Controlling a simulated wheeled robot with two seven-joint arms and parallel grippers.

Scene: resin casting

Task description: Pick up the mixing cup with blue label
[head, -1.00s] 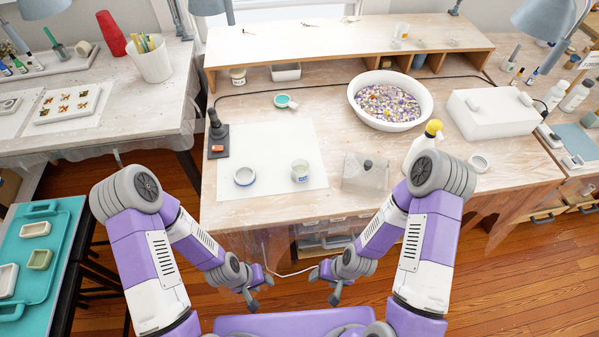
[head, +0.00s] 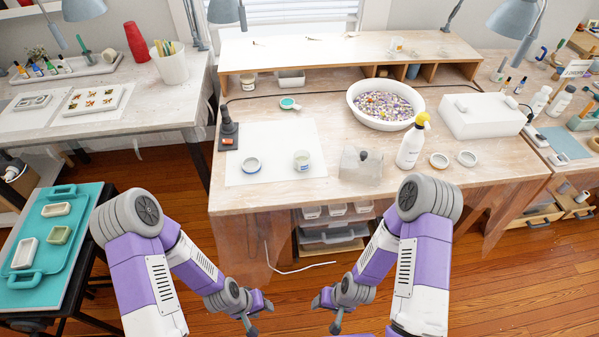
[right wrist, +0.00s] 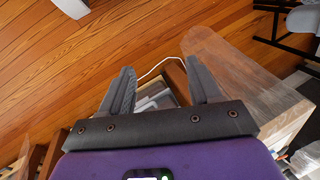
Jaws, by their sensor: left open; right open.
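My left gripper (head: 260,311) is open and empty, low in front of the bench and well short of the cup. My right gripper (head: 326,311) is open and empty beside it, also in front of the bench. The right wrist view shows its two fingers (right wrist: 160,88) spread apart with nothing between them. The cup does not show clearly in that view.
A black-handled tool (head: 228,130) stands left. Open wooden floor lies before the bench.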

